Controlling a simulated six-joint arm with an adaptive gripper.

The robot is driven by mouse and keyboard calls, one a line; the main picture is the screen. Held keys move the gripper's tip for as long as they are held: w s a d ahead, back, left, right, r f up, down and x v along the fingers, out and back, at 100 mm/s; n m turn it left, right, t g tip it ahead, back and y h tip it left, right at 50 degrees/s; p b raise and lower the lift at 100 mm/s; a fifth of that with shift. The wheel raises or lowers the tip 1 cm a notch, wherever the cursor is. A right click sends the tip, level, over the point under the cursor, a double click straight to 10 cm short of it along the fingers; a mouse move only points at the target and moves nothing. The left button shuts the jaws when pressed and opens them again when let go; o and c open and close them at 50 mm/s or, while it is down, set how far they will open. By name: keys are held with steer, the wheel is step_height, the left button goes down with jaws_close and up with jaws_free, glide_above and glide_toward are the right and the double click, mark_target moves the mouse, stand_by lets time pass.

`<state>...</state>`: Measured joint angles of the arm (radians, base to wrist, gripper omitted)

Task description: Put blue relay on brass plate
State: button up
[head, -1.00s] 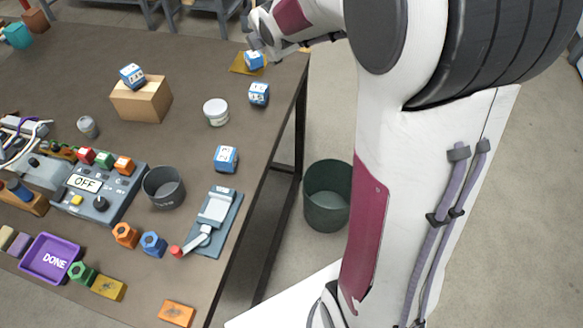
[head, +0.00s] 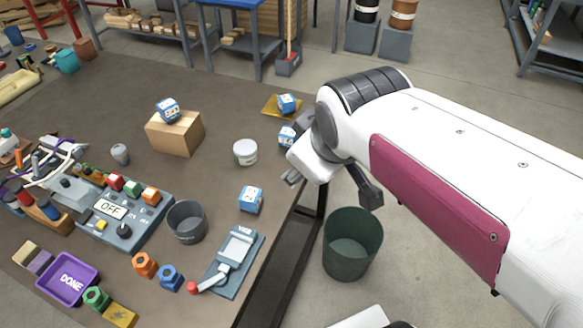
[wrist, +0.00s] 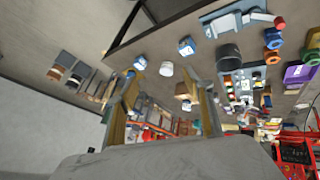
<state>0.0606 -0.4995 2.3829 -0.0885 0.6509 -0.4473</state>
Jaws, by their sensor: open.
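A blue relay (head: 287,103) with white faces sits on the brass plate (head: 269,107) near the table's far right corner. Another blue relay (head: 287,136) stands just in front of it, partly hidden by my arm. A third (head: 251,199) stands on the table nearer the camera, and one more (head: 167,110) sits on a cardboard box (head: 176,134). My gripper (head: 290,179) is beside the table's right edge, clear of the brass plate. In the wrist view my gripper (wrist: 168,104) has its fingers apart with nothing held between them.
A white round pot (head: 245,153), a dark grey cup (head: 187,222) and a lever device (head: 234,262) stand on the table near the right side. A dark green bin (head: 352,243) stands on the floor. A control box (head: 118,215) reads OFF.

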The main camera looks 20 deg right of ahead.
steer(key=s+a+f+m, duration=0.1)
steer(key=s+m, duration=0.1)
steer(key=s, duration=0.3)
steer(key=s+a+f+m+g+y, duration=0.1)
steer(key=s+a+m, duration=0.1)
steer(key=s, duration=0.3)
steer(key=shift+s+a+m, duration=0.2)
steer(key=shift+s+m, duration=0.05)
steer(key=shift+m, duration=0.25)
